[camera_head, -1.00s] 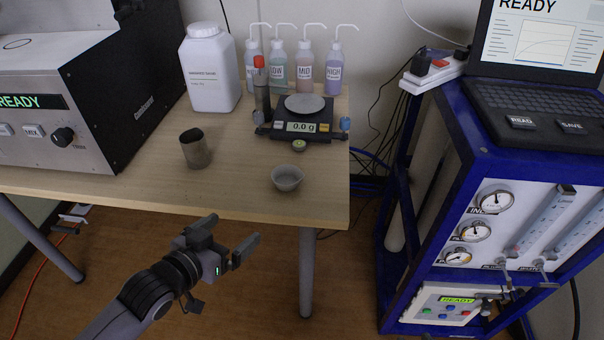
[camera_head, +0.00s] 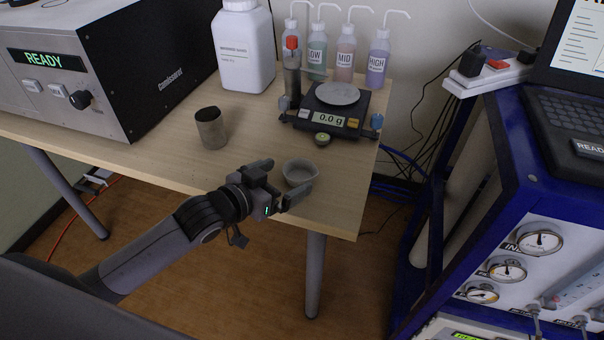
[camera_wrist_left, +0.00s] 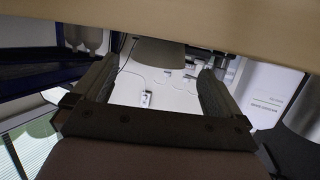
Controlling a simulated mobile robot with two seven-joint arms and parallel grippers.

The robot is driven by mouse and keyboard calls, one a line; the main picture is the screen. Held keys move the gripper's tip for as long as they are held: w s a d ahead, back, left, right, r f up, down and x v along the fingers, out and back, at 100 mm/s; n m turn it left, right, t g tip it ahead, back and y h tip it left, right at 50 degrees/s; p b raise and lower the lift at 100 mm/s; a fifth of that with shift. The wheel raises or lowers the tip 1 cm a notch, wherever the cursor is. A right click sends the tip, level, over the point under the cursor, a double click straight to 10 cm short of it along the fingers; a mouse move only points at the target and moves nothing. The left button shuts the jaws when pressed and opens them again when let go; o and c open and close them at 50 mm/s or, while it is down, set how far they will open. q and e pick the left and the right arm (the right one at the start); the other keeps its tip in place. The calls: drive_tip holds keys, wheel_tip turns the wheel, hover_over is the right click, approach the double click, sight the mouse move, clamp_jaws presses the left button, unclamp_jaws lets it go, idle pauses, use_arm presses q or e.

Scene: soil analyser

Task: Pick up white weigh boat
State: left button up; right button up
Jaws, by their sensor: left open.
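The white weigh boat (camera_head: 301,171), a small pale grey round cup, stands upright on the wooden table near its front right edge in the head view. My left gripper (camera_head: 282,180) is open and empty just in front of it, with its fingers pointing towards the boat. In the left wrist view, which looks upside down, my open left gripper (camera_wrist_left: 160,68) has a greyish rounded shape, probably the weigh boat (camera_wrist_left: 160,52), beyond and between its fingertips. No contact is visible. My right gripper is not in view.
A dark cylindrical container (camera_head: 210,130) stands left of the boat. A balance (camera_head: 327,122) reading 0.0 g is behind it, with several wash bottles and a white jar (camera_head: 243,55) further back. The table (camera_head: 150,165) ends close by; a blue rack (camera_head: 450,240) stands to the right.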

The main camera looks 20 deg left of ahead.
sight(308, 166)
use_arm(q)
drive_tip(key=shift+b+x, duration=0.4)
drive_tip(key=shift+x, duration=2.4)
drive_tip(key=c, duration=0.9)
